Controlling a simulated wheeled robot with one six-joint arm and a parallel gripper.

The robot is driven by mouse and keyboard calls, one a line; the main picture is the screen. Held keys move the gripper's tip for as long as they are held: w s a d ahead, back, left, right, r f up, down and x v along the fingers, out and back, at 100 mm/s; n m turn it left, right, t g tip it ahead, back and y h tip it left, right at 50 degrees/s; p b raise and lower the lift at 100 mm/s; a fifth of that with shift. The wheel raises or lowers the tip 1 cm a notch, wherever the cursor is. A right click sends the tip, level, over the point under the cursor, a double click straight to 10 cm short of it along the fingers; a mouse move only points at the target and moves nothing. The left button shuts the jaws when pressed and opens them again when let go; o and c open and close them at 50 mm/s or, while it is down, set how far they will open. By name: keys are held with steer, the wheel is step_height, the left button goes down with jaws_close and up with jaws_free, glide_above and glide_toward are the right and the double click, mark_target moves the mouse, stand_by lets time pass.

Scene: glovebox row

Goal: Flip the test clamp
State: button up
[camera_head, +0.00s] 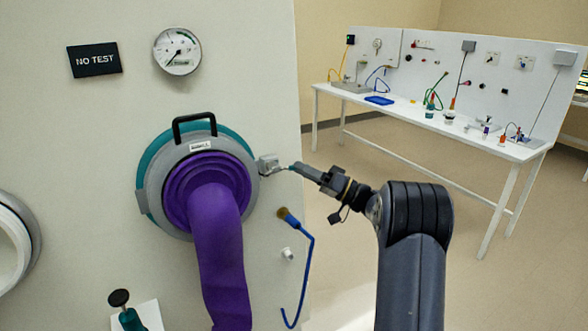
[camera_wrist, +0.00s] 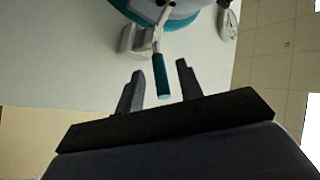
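The test clamp (camera_head: 268,164) is a small grey block on the right side of the teal and grey glove port ring (camera_head: 150,182). In the wrist view its grey body (camera_wrist: 131,40) carries a metal lever with a teal handle (camera_wrist: 161,78) that points toward my gripper. My gripper (camera_head: 297,167) is just right of the clamp. In the wrist view my gripper (camera_wrist: 160,69) is open, its two dark fingers apart on either side of the handle, with visible gaps. How deep the handle sits between the fingers is hard to tell.
A black sign (camera_head: 94,60) reads "NO TEST" beside a round gauge (camera_head: 177,51). A purple glove (camera_head: 214,240) hangs from the port. A blue hooked hose (camera_head: 308,265) hangs below the clamp. A white bench (camera_head: 400,115) stands behind; floor between is clear.

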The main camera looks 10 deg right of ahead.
steer(key=b+v, duration=0.1)
steer(key=v, duration=0.6)
steer(key=shift+d, duration=0.15)
